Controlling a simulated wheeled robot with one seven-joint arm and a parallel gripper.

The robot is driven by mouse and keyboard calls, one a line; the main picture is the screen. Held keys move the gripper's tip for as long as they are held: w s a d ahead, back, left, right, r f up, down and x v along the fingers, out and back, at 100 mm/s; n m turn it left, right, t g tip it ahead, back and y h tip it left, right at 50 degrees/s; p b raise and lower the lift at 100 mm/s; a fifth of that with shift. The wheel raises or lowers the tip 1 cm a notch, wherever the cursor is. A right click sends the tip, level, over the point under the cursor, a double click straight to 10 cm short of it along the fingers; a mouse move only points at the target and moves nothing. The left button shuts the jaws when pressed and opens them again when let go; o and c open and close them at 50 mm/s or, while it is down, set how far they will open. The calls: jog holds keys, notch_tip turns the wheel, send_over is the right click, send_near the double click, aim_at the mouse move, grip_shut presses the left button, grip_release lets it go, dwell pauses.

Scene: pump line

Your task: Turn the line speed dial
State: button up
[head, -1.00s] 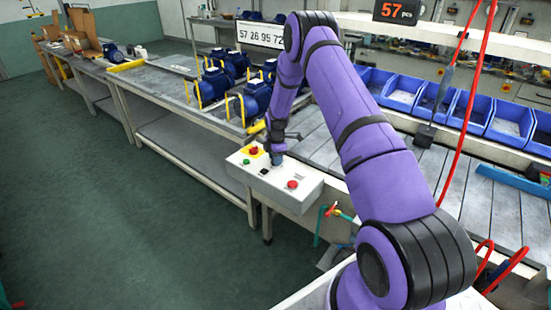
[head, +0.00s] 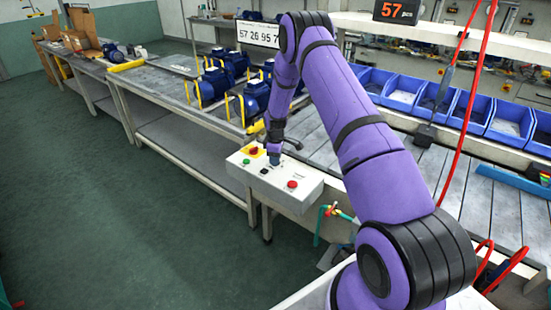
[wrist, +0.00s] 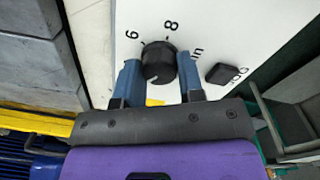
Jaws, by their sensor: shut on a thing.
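The line speed dial is a round black knob (wrist: 158,62) on a white panel face. It shows in the wrist view between my two blue fingers, with printed numbers beside it. My gripper (wrist: 159,70) is shut on the dial, one finger on each side. In the head view my gripper (head: 275,159) points down onto the white control box (head: 300,183), and the dial is hidden behind it there. I cannot read the dial's exact setting.
The box also bears a red button (head: 292,184), a green button (head: 246,161) and a red button on yellow (head: 253,150). Blue pumps (head: 256,97) stand on the bench behind. Blue bins (head: 403,90) line the back right. A red hose (head: 468,110) hangs at right.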

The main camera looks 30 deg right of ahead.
jog(key=m, duration=1.1)
jog(key=shift+w, duration=0.1)
jog(key=m, duration=0.3)
jog(key=shift+m, duration=0.3)
jog(key=m, duration=0.3)
jog(key=shift+m, duration=0.3)
jog(key=m, duration=0.3)
jog(key=shift+m+g, duration=0.3)
jog(key=shift+m, duration=0.1)
jog(key=m, duration=0.6)
jog(key=shift+m, duration=0.4)
jog(key=o, duration=0.9)
